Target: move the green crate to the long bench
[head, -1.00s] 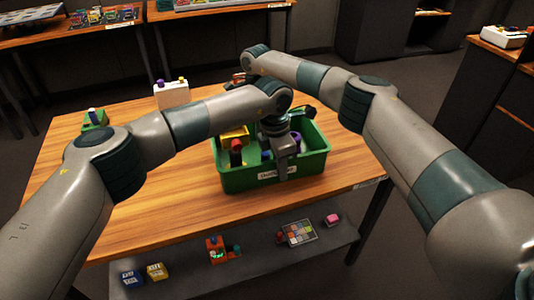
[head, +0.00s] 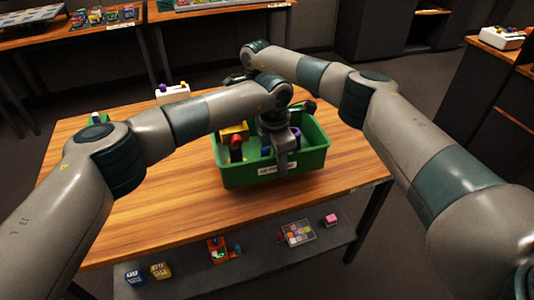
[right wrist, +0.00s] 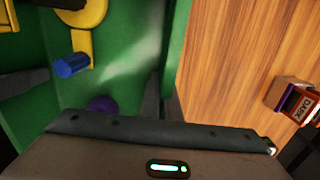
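The green crate (head: 235,178) is over the near middle of the wooden table (head: 130,205), with a pale label on its near wall. It looks upright and slightly clear of the tabletop. Inside show a yellow piece (head: 234,133), a red-topped dark piece (head: 236,148) and blue and purple pieces. My left gripper (head: 283,157) is shut on the crate's near wall, one finger outside it. My right gripper (right wrist: 163,100) has its fingers either side of a crate wall in the right wrist view; in the head view it is mostly hidden behind my left arm.
A white box with knobs (head: 172,93) stands at the table's back, a small green item (head: 98,119) at its left. Other benches stand at back left (head: 45,38) and right (head: 514,62).

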